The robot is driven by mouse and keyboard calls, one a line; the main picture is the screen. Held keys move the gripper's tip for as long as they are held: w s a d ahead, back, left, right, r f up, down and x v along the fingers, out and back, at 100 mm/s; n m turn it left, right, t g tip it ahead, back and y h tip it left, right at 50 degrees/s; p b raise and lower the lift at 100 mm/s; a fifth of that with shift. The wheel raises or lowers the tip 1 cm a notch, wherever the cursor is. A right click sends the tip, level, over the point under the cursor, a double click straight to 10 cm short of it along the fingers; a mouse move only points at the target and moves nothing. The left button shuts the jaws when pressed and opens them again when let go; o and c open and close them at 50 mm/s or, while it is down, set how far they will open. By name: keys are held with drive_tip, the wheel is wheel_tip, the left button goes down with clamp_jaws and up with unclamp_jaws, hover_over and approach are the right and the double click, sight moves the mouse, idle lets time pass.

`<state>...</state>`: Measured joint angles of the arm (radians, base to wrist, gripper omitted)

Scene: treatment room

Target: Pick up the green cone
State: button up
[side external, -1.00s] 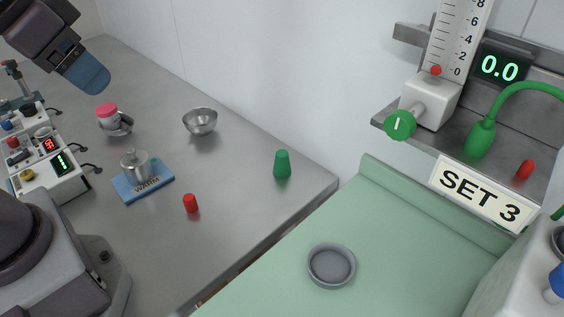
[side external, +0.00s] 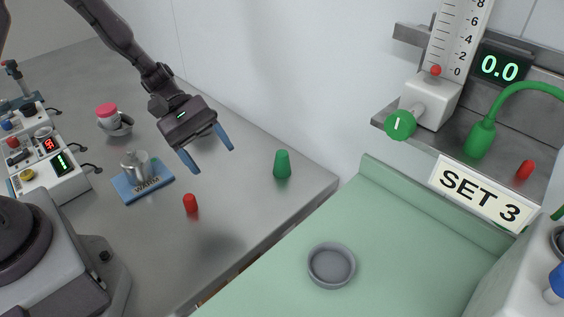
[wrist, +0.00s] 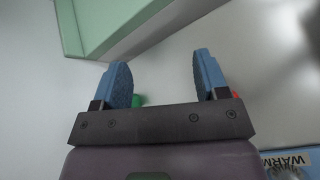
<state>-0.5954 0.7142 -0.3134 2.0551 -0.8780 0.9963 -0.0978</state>
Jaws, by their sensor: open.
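The green cone (side external: 282,165) stands upright near the far right corner of the grey metal table. My gripper (side external: 213,160) is open and empty, in the air above the table, to the left of the cone and apart from it. In the wrist view the two blue fingers are spread with nothing between their tips. A small part of the green cone (wrist: 138,100) shows there beside the left finger, and the rest is hidden.
A grey round dish (side external: 331,282) lies on the green surface (side external: 270,290). A wall shelf (side external: 440,145) stands at right.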

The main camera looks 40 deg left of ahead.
sight(287, 156)
drive_tip(key=w+a+f+n+t+h, duration=0.1)
drive_tip(key=w+a+f+n+t, duration=0.1)
drive_tip(key=w+n+t, duration=0.5)
drive_tip(key=w+a+f+n+t+h, duration=0.1)
drive_tip(key=w+f+n+t, duration=0.1)
drive_tip(key=w+n+t, duration=0.45)
drive_tip(key=shift+n+g, duration=0.65)
drive_tip(key=shift+n, duration=0.1)
drive_tip(key=f, duration=0.2)
drive_tip(key=w+f, duration=0.1)
drive_tip(key=f, duration=0.4)
drive_tip(key=shift+w+d+f, duration=0.15)
drive_tip(key=shift+d+f, duration=0.15)
drive_tip(key=shift+f, duration=0.1)
drive_tip(key=x, duration=0.6)
drive_tip(key=shift+w+d, duration=0.2)
drive_tip(key=c, duration=1)
